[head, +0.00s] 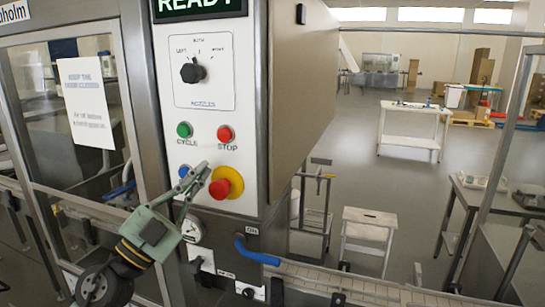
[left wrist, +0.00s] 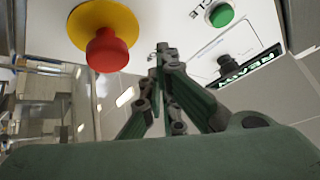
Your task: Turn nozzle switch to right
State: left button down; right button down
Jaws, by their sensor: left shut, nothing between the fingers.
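The nozzle switch (head: 192,72) is a black knob on the white control panel (head: 215,140), under the READY display. Its labels read LEFT, BOTH and a third one too small to read clearly. The knob's exact pointing direction is hard to tell. My left gripper (head: 199,170) is shut and empty, below the knob, beside the red emergency button on its yellow disc. In the left wrist view the shut fingertips (left wrist: 163,50) point at the panel between the red button (left wrist: 107,50) and the green button. The black knob (left wrist: 228,66) also shows there. My right gripper is not in view.
Green (head: 184,130) and red (head: 225,133) buttons sit between the knob and my gripper. The emergency button (head: 221,188) is close to the fingers. A gauge (head: 192,229) and a blue handle (head: 255,254) are below. A glass door (head: 85,120) stands to the left.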

pick_arm(q)
jog(key=s+d+r+m+g+h, duration=0.2)
jog(key=s+d+r+m+g, duration=0.25)
jog(key=r+m+g, duration=0.35)
jog(key=n+t+y+p, duration=0.2)
jog(key=n+t+y, duration=0.3)
jog(key=y, duration=0.7)
send_near(194, 73)
jog(key=w+a+f+t, duration=0.1)
jog(key=w+a+f, duration=0.1)
jog(key=a+f, duration=0.15)
jog(key=p+x, duration=0.1)
jog(key=x, duration=0.5)
jog(key=shift+w+r+m, duration=0.3)
jog(key=shift+w+r, duration=0.15)
jog(key=shift+r, duration=0.1)
jog(key=shift+s+d+r, duration=0.2)
jog(key=shift+d, duration=0.2)
